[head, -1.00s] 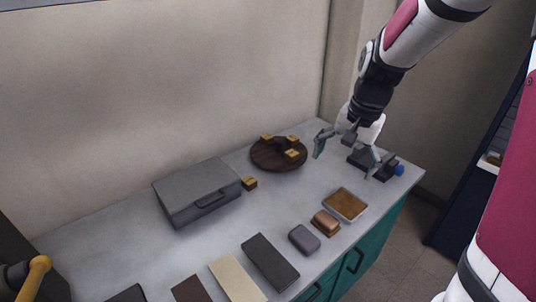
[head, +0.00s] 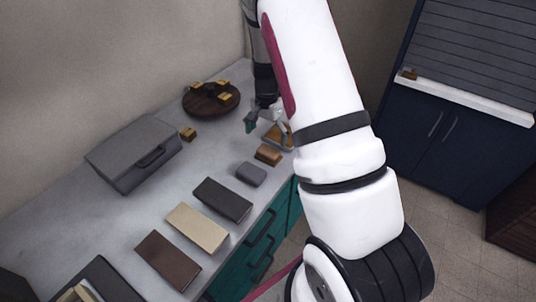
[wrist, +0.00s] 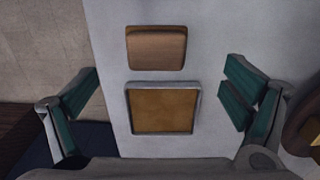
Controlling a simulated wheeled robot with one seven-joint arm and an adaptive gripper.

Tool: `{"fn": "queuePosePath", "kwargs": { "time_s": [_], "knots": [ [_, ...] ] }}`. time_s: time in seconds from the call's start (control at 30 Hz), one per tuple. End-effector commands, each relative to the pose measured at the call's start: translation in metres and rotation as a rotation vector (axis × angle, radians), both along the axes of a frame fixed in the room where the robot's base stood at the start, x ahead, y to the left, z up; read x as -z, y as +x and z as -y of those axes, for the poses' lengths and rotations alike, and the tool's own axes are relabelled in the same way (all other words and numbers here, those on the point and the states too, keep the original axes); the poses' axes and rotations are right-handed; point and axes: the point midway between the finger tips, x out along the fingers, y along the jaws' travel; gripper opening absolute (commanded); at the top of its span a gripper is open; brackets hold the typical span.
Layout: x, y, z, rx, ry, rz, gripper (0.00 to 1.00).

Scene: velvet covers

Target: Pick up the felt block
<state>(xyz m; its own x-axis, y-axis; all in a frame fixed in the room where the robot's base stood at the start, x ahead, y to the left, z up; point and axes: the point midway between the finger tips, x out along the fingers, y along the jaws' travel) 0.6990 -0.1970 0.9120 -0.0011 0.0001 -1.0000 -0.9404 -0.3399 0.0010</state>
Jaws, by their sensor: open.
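A brown block (head: 268,155) with rounded edges and a paler lower layer lies near the front edge of the counter. It also shows at the top of the wrist view (wrist: 156,48). A grey rounded block (head: 251,174) lies beside it; I cannot tell for sure which one is the felt block. A shallow metal-rimmed tray with a brown inside (wrist: 163,86) lies just behind the brown block. My gripper (wrist: 163,98) is open and empty, its green fingers spread to either side of the tray. In the head view my arm partly hides it.
Dark (head: 222,199), cream (head: 197,228) and brown (head: 168,260) flat blocks line the counter front. A grey case (head: 133,153) stands at the back. A round wooden board (head: 211,99) holds small yellow blocks, with another small block (head: 188,134) nearby. The counter's middle is clear.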

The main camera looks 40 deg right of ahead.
Motion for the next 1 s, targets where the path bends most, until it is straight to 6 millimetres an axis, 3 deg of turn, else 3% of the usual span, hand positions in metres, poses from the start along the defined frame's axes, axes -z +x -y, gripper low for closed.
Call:
{"fn": "queuePosePath", "kwargs": {
  "time_s": [0.1,0.37,0.63,0.97,1.0],
  "knots": [
    [0.015,-0.001,0.000,-0.002,0.001,-0.001,0.94],
    [0.032,-0.003,0.001,0.001,0.001,-0.003,0.94],
    [0.066,-0.005,0.002,-0.002,0.001,-0.001,0.94],
    [0.073,-0.004,0.002,-0.002,-0.001,0.001,0.94],
    [0.073,-0.004,0.002,-0.002,-0.001,0.001,0.85]
  ]
}}
